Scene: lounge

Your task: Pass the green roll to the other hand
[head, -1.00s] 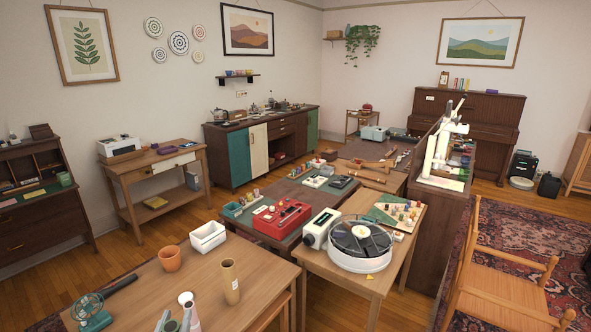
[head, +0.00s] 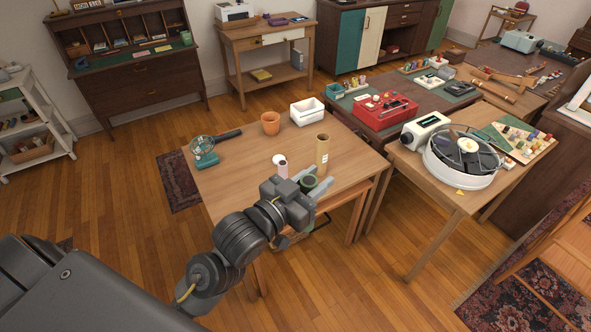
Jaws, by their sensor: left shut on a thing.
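The green roll (head: 309,182) is between the fingers of my left gripper (head: 316,187), at the near edge of the wooden table (head: 240,165). Its round end shows a dark opening. The gripper is shut on it, and the gripper body hides part of the roll. I cannot tell whether the roll touches the tabletop. My right gripper is not in view.
Close behind the roll stand a tall brown tube (head: 322,150) and a white and lilac bottle-like thing (head: 282,168). The table's left front is clear.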

